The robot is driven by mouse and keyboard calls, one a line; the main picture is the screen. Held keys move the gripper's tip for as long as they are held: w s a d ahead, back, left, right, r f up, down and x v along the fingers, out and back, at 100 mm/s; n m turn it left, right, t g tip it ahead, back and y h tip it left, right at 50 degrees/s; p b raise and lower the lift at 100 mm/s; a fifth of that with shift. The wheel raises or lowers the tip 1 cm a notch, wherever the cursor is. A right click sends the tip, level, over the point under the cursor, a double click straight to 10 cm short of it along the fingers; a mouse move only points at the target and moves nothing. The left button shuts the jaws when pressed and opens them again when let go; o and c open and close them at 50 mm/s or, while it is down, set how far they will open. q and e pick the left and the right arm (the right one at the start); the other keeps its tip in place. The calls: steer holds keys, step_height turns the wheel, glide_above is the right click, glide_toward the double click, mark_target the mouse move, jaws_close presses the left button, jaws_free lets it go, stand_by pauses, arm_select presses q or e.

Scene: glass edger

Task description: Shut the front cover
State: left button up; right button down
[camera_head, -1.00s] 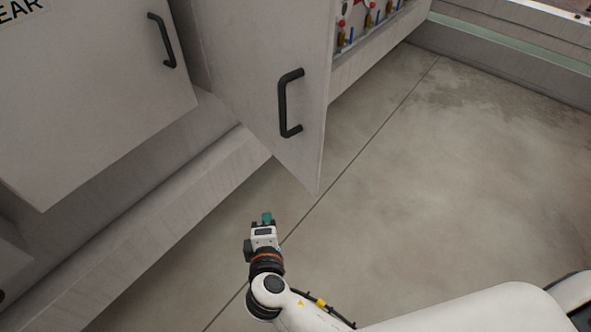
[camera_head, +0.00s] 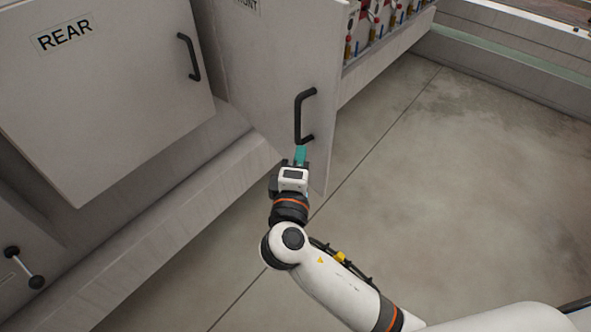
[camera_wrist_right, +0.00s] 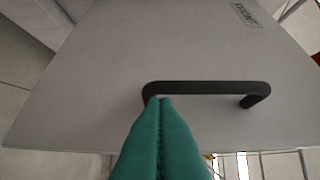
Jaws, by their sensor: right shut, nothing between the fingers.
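The front cover (camera_head: 262,75) is a grey panel labelled FRONT. It stands swung open, and part of the opening behind it shows to its right. Its black bar handle (camera_head: 299,115) is near its free edge. My right gripper (camera_head: 300,154) has teal fingers that are shut and empty, at the lower end of the handle in the head view. In the right wrist view the fingertips (camera_wrist_right: 159,101) overlap one end of the handle (camera_wrist_right: 208,88), with the cover (camera_wrist_right: 100,70) behind. I cannot tell whether they touch. My left gripper is not in view.
The REAR cover (camera_head: 110,85) with its own black handle (camera_head: 189,57) is to the left. Valves and fittings (camera_head: 375,25) show in the open bay at the right. A small lever (camera_head: 24,267) is at lower left. The concrete floor (camera_head: 450,200) is clear.

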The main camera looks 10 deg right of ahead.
mark_target(317, 137)
steer(key=shift+w+d+p, duration=0.3)
steer(key=shift+w+d, duration=0.05)
steer(key=shift+d, duration=0.5)
steer(key=shift+w+d+p, duration=0.25)
steer(key=shift+w+d, duration=0.05)
steer(key=shift+d, duration=0.55)
steer(key=shift+f, duration=0.1)
